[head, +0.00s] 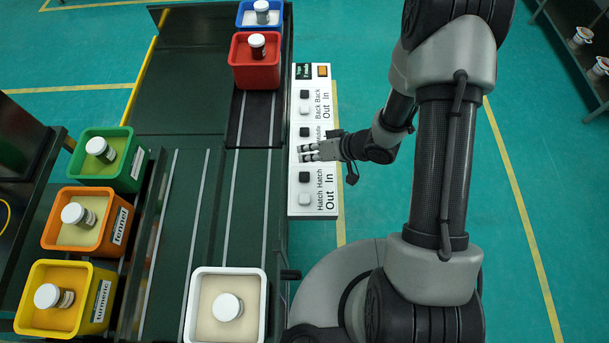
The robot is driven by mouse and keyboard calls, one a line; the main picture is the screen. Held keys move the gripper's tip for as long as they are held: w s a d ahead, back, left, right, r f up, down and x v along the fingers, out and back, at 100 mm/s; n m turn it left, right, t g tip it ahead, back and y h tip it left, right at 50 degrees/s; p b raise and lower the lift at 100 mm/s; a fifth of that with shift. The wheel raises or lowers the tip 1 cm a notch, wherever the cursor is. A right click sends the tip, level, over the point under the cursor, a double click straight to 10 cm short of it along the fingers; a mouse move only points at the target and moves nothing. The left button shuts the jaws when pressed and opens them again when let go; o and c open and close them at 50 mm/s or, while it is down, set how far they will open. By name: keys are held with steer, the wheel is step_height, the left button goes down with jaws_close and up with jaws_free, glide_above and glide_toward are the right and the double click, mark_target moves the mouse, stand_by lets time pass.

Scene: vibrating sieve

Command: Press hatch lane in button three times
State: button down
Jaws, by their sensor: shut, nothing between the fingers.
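A white button panel (299,212) stands upright in the picture beside the conveyor, with black and white buttons and sideways labels. The black hatch in button (304,177) is near its lower end, beside the "Hatch In" label. The white hatch out button (304,199) is just below it. My gripper (304,152) is shut and empty. It reaches in from the right over the middle of the panel, above the hatch in button in the picture. It covers part of the middle labels and the white button there. I cannot tell its height over the panel.
A red bin (243,77) and a blue bin (246,20) stand on the lane at the top. A white bin (194,300) stands at the bottom. Green (78,172), orange (60,245) and yellow bins (28,318) line the left. Each holds a jar.

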steer(key=b, duration=0.6)
glide_above(306, 173)
step_height(306, 173, down, 7)
steer(key=shift+s+r, duration=0.1)
steer(key=shift+f+b, duration=0.45)
steer(key=shift+f, duration=0.15)
steer(key=shift+f, duration=0.1)
stand_by(0.4)
steer(key=shift+f, duration=0.3)
